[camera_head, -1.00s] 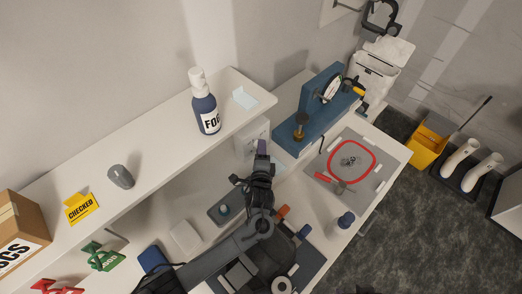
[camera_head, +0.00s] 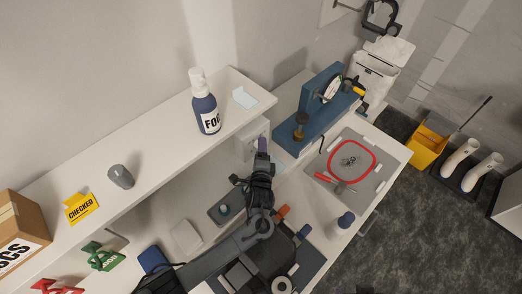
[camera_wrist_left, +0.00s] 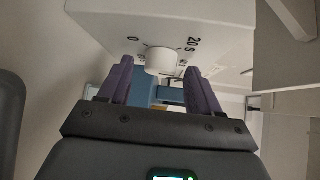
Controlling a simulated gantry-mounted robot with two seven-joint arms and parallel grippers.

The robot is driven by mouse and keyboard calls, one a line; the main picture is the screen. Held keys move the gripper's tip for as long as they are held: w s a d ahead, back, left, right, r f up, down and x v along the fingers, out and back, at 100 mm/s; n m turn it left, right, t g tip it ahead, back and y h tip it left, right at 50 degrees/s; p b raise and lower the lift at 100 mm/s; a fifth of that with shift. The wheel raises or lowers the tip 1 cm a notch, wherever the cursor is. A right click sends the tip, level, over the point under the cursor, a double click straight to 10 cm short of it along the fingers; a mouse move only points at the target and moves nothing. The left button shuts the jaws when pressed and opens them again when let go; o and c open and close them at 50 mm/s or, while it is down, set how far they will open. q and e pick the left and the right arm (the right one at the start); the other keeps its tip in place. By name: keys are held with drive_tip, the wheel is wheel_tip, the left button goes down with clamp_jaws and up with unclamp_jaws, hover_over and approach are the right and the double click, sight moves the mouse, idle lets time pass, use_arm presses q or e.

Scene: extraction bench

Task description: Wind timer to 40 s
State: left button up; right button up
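The timer (camera_head: 252,138) is a white box under the right end of the shelf in the head view. The left wrist view shows its face (camera_wrist_left: 95,15) with a round white knob (camera_wrist_left: 163,61) and dial marks, including "0" on the left and "20 s" on the right. Other marks are partly hidden by the knob, and I cannot read a pointer. My left gripper (camera_head: 262,146) is right at the timer. In the wrist view its purple fingers (camera_wrist_left: 158,80) are apart, one on each side of the knob, with visible gaps. My right gripper is not in view.
A blue and white bottle (camera_head: 206,105) stands on the shelf (camera_head: 150,135) above. A blue stand (camera_head: 318,115) is right of the timer.

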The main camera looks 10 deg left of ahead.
use_arm(q)
drive_tip(key=v, duration=1.1)
drive_tip(key=shift+f, duration=0.1)
